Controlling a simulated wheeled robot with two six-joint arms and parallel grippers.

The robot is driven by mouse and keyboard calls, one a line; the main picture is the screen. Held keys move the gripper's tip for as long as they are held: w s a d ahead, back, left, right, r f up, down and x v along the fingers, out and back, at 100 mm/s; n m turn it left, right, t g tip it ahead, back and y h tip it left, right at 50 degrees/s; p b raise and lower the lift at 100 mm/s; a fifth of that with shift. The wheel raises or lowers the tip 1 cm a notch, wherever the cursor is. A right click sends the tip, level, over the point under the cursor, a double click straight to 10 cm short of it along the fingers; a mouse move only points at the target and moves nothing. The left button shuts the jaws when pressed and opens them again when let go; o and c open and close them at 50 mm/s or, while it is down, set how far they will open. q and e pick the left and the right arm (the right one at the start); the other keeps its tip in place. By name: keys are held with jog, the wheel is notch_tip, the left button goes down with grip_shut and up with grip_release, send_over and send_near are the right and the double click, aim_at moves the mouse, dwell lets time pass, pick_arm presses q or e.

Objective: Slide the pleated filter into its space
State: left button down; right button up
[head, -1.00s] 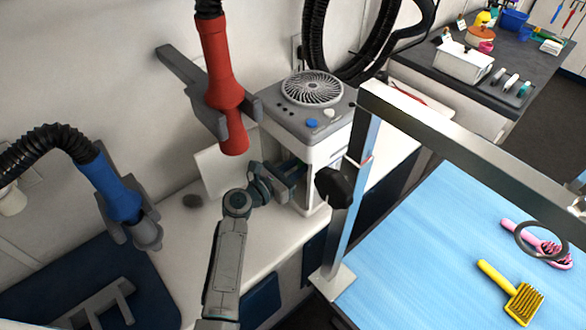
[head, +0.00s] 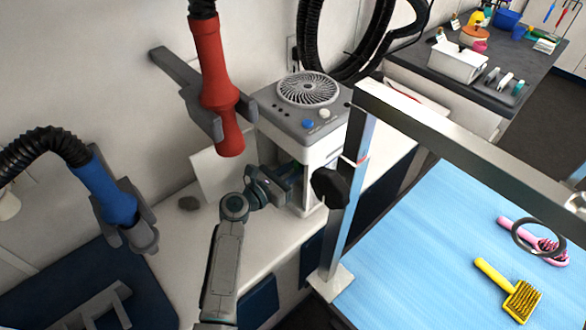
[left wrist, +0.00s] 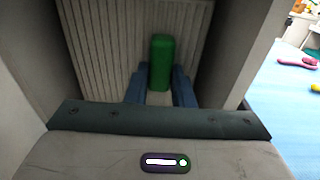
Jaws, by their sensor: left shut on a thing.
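The pleated filter (left wrist: 115,50) shows in the left wrist view as a pale ribbed panel with a green pull tab (left wrist: 160,62). My left gripper (left wrist: 160,88) is shut on the tab, its blue fingers on both sides. In the head view, my left gripper (head: 288,182) is at the open left side of the white dryer unit (head: 322,158) with the fan grille on top. In the left wrist view, the filter is between the walls of the opening. Its far edges and depth are hidden. My right gripper is not in view.
A white panel (head: 212,172) leans on the wall behind my left arm. A red hose nozzle (head: 215,85) hangs just left of the unit. A metal post (head: 345,215) with a black knob stands close on the right, by the blue grooming table (head: 440,230).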

pick_arm(q)
jog(key=c, duration=1.2)
grip_release()
jog(key=shift+o, duration=0.2)
